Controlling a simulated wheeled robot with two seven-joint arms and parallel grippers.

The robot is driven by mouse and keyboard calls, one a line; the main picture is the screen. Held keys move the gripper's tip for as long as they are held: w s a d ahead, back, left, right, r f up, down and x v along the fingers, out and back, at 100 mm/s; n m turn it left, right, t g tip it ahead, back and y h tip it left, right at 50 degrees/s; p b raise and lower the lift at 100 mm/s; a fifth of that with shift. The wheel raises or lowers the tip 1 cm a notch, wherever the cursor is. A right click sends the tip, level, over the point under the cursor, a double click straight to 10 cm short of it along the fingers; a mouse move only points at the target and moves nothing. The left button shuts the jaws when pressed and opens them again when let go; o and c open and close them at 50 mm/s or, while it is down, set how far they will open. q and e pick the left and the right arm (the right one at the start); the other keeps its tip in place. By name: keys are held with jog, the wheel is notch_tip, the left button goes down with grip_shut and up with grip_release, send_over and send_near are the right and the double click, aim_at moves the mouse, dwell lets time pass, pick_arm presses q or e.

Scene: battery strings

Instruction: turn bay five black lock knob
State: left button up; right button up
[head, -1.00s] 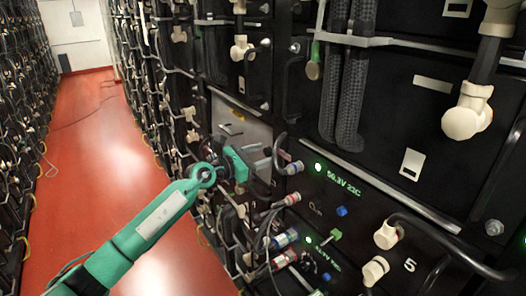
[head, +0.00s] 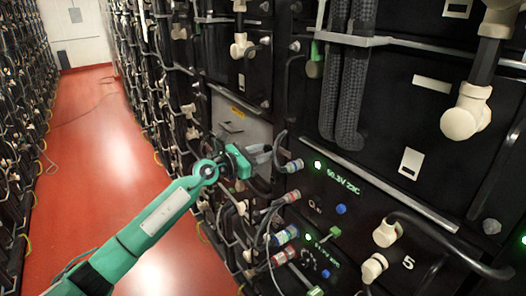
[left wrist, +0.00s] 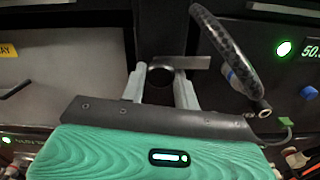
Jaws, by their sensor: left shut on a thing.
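A dark round knob (left wrist: 160,73), which appears to be the black lock knob, sits between the two grey fingers of my left gripper (left wrist: 159,88) in the left wrist view. A flat grey bar (left wrist: 190,62) extends to its right. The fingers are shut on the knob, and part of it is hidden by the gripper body. In the head view my left gripper (head: 262,154) reaches the rack front, left of the panel (head: 372,205) with the green readout. The knob itself is hidden there. A "5" label (head: 408,262) marks the black unit at lower right. My right gripper is not in view.
A thick black cable (left wrist: 228,50) curves close to the right of the fingers. Several cables with coloured connectors (head: 285,236) hang below the gripper.

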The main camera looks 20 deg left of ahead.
pick_arm(q)
jog(key=shift+r+n+p, duration=0.25)
jog(key=shift+n+p, duration=0.35)
jog(key=shift+p, duration=0.05)
jog(key=n+p, duration=1)
jog(key=n, duration=0.1)
jog(key=shift+n+p, duration=0.3)
jog(key=shift+p, duration=0.1)
jog(key=shift+f+n+p, duration=0.1)
jog(key=shift+n+p, duration=1.35)
jog(key=shift+n, duration=0.85)
jog(key=o, duration=1)
jog(key=shift+f, duration=0.1)
jog(key=shift+c, duration=0.2)
